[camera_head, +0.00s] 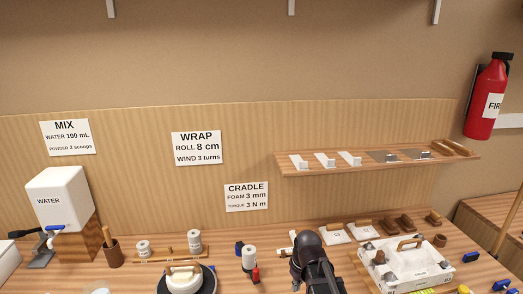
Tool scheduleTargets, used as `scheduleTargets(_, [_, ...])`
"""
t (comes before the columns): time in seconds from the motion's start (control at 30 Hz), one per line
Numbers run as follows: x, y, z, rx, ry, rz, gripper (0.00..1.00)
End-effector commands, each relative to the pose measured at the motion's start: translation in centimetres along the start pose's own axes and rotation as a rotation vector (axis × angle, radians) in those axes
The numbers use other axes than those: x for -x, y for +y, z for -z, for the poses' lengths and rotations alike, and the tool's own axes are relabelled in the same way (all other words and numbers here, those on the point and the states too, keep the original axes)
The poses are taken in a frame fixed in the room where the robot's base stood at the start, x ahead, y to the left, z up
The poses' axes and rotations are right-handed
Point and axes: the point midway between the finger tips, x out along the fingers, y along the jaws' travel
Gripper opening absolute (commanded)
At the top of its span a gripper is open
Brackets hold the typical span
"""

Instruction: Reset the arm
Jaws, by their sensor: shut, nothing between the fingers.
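My gripper (318,276) is the dark shape at the bottom middle of the head view, in front of the workbench (221,283). It is shut with nothing in it. Its lower part is cut off by the picture's bottom edge. It hides a small part of the bench between the pale roll (249,258) and the white tray (417,270). I cannot tell how high it is above the bench.
A water tank (62,200) stands at left, and a dark turntable (208,284) bears a pale round piece. A wall shelf (380,168) holds small pieces at right. Blocks and a cup (440,240) crowd the right side. A fire extinguisher (486,98) hangs far right.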

Motion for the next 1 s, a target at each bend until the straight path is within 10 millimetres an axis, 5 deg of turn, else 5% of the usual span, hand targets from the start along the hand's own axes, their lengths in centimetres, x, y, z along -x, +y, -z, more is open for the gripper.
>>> scheduleTargets(0.1, [-1.3, 1.3, -4.1, -0.184, -0.029, -0.036, 0.0])
scheduleTargets(0.3, [-2.0, 2.6, -7.6, -0.393, -0.056, -0.08, 0.0])
scheduleTargets(1.0, [-2.0, 3.0, -8.4, -0.455, -0.063, -0.094, 0.0])
